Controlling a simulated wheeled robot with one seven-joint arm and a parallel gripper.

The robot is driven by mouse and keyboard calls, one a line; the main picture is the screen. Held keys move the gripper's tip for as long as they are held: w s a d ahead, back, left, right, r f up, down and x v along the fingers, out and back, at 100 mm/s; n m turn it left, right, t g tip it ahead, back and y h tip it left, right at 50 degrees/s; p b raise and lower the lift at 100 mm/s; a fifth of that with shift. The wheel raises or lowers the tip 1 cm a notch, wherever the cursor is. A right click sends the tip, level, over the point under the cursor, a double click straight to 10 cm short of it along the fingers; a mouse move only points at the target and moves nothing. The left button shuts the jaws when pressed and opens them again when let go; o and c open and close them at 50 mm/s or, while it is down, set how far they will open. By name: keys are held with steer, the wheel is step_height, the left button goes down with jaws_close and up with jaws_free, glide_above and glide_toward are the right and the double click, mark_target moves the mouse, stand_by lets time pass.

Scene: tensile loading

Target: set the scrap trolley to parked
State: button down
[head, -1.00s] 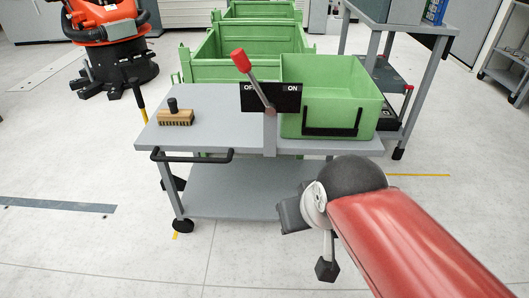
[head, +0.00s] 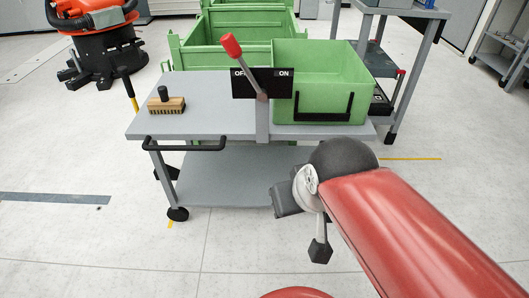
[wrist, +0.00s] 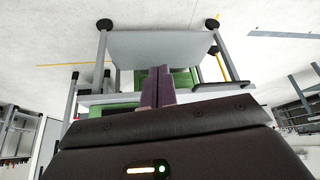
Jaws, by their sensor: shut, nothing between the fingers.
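The scrap trolley (head: 212,118) is a grey two-shelf cart in the middle of the head view. It shows upside down in the wrist view (wrist: 150,45). A lever with a red knob (head: 231,46) stands at its front edge, before a black plate (head: 279,83) marked OFF at left and ON at right. The lever leans left, to the OFF side. My gripper (wrist: 158,72) is shut and empty, its purple fingers together and pointing toward the trolley. In the head view my arm ends in front of the trolley's right side, apart from the lever.
A green bin (head: 322,85) and a brush (head: 166,103) sit on the trolley top. A black handle (head: 185,146) is at its left front. Green crates (head: 222,57) stand behind, an orange vacuum (head: 100,45) at left, another grey cart (head: 425,50) at right. The floor in front is clear.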

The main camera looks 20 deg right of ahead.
steer(key=c, duration=2.1)
jaws_free()
steer(key=shift+c, duration=0.2)
steer(key=o, duration=0.5)
steer(key=shift+o, duration=1)
steer(key=shift+w, duration=0.15)
steer(key=shift+o, duration=0.4)
steer(key=w+f+n+g+h+b, duration=0.2)
steer(key=w+f+n+h, duration=0.1)
steer(key=w, duration=0.8)
steer(key=shift+w+a+f+h, duration=0.2)
steer(key=shift+a+f+h, duration=0.1)
steer(key=shift+f, duration=0.1)
steer(key=w+a+f+n+h+b, duration=0.1)
steer(key=w+a+f+n+h, duration=0.25)
steer(key=w, duration=0.55)
steer(key=n+t+h+b, duration=0.25)
steer(key=n+t, duration=0.25)
steer(key=t, duration=0.4)
glide_toward(184, 149)
steer(key=p+x, duration=0.1)
steer(key=x, duration=1)
steer(key=shift+c, duration=0.5)
